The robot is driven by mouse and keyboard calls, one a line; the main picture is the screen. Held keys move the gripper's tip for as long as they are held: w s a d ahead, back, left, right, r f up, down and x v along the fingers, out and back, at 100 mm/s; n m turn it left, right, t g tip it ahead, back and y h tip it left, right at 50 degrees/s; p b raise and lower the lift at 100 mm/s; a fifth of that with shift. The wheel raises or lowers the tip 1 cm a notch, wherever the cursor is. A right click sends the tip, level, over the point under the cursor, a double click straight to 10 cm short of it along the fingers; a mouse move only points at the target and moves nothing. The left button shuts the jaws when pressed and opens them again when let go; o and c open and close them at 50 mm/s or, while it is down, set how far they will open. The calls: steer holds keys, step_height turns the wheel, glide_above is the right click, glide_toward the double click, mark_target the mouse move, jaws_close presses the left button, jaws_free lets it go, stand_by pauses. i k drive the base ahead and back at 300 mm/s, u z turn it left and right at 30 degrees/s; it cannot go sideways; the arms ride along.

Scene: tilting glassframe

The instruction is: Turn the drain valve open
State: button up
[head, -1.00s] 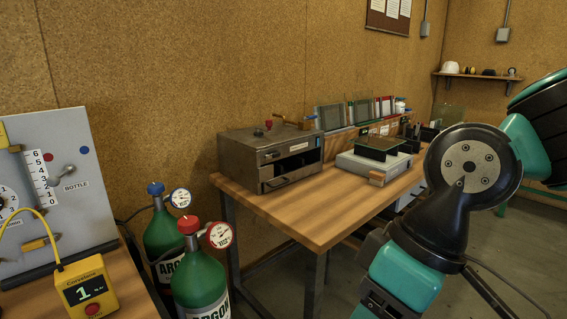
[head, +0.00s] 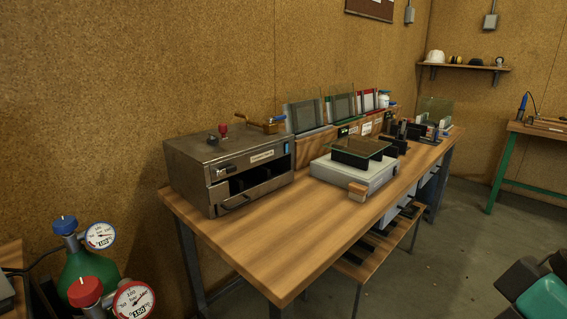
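No part is clearly labelled as the drain valve in the head view. A red knob (head: 223,129) stands on top of the same box. The box has a dark front opening and a front handle, and sits at the near left end of the wooden bench (head: 265,232). My gripper is not in view; only a teal and black part of my arm shows at the bottom right corner.
A grey instrument (head: 352,175) with a glass plate on top stands mid-bench, with framed panels (head: 343,107) behind. Open floor (head: 445,230) lies right of the bench.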

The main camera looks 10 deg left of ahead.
mark_target(232, 168)
steer(key=u, duration=0.05)
steer(key=i, duration=1.05)
steer(key=u, duration=0.75)
